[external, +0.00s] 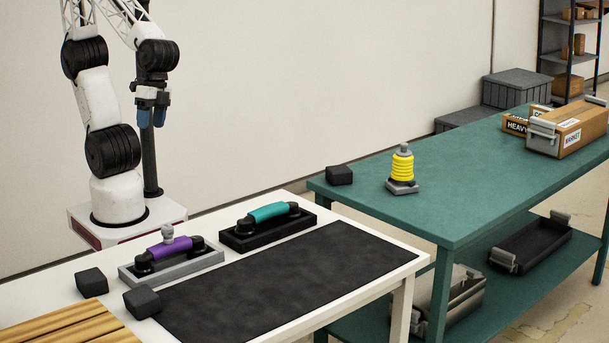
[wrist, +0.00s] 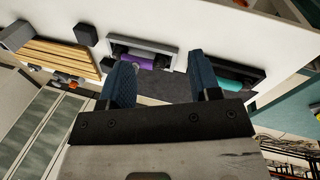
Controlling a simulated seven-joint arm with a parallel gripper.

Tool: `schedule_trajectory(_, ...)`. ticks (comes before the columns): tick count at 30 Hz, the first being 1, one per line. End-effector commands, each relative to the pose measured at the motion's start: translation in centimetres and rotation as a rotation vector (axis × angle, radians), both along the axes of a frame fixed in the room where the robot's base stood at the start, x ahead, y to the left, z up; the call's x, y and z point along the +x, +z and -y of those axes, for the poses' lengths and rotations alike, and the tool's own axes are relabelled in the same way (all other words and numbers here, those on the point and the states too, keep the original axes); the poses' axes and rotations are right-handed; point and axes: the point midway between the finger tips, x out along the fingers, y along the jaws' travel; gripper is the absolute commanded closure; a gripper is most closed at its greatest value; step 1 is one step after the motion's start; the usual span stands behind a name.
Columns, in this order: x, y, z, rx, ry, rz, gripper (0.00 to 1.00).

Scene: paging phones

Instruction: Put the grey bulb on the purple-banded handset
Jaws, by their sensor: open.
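The purple-banded handset (external: 176,248) lies in a grey cradle on the white table; it also shows in the wrist view (wrist: 138,61). A small grey bulb (external: 168,233) appears to stand upright at the middle of its purple band. I cannot make out the bulb clearly in the wrist view. My gripper (external: 152,120) is raised behind the table, well above and apart from the handset, pointing down. Its blue fingers (wrist: 162,78) are spread apart with nothing between them.
A teal-banded handset (external: 272,212) lies in a black cradle beside the purple one. Black blocks (external: 91,281) (external: 142,302) and a slatted wooden board (external: 70,325) are at the left. A dark mat (external: 290,280) lies clear in front. A yellow coil (external: 402,167) stands on the green bench (external: 450,190).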

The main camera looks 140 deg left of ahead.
Motion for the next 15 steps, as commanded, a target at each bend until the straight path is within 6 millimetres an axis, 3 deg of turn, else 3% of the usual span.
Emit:
schedule_trajectory(6, -2.9, 2.0, -1.6, 0.177, -0.185, 0.129, 0.43)
schedule_trajectory(15, -4.1, 2.9, -2.5, 0.267, -0.272, 0.186, 0.43)
